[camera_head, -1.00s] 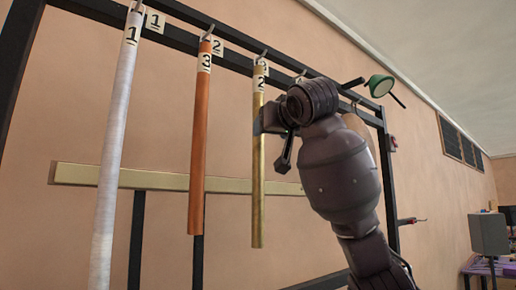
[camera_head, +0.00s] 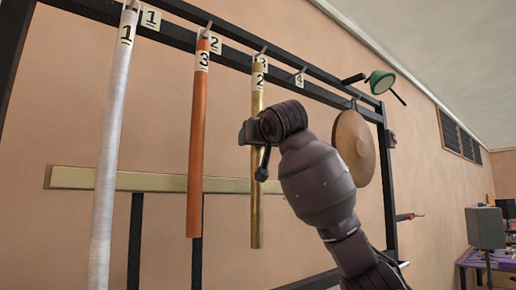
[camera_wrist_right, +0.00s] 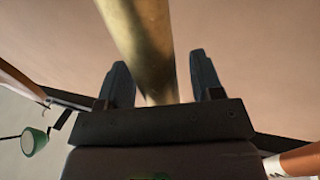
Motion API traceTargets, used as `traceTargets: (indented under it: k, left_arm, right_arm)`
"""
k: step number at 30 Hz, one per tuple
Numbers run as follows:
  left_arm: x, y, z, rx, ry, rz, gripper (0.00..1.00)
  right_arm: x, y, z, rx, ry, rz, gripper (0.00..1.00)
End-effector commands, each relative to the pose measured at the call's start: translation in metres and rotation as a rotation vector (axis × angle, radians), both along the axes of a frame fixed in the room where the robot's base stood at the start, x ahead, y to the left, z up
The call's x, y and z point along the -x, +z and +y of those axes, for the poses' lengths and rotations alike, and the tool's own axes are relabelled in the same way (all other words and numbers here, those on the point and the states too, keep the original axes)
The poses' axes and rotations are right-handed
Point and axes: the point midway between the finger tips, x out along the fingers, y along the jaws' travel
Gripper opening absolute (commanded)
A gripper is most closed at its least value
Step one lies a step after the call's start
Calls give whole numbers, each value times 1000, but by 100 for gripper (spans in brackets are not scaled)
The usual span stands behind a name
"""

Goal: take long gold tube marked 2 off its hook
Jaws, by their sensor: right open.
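The long gold tube marked 2 (camera_head: 257,215) hangs upright from a hook on the rack, under the rack tag 3. My right gripper (camera_head: 248,133) is at the tube's upper part, below its number label, and hides a short stretch of it. In the right wrist view the gold tube (camera_wrist_right: 143,35) runs between the two open fingers of my right gripper (camera_wrist_right: 158,65), with a gap visible on the right side. The fingers do not look closed on it. My left gripper is out of view.
A copper tube marked 3 (camera_head: 197,150) and a silver tube marked 1 (camera_head: 112,150) hang to the left. A round tan gong (camera_head: 354,148) hangs to the right, near a green lamp (camera_head: 381,81). The hook at rack tag 4 (camera_head: 299,79) looks empty.

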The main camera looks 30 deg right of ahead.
Motion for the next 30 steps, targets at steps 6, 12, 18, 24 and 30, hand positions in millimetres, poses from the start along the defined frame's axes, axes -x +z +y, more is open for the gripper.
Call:
traceTargets:
  k: [6, 12, 18, 24, 30]
  left_arm:
    - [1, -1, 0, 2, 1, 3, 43]
    - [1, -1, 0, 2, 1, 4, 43]
    - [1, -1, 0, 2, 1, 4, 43]
    - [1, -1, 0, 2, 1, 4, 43]
    - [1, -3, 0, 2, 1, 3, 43]
  right_arm:
    - [0, 0, 0, 0, 0, 0, 36]
    - [0, 0, 0, 0, 0, 0, 5]
    - [1, 1, 0, 0, 0, -3, 0]
    - [1, 2, 0, 0, 0, -3, 0]
    - [1, 14, 0, -1, 0, -4, 0]
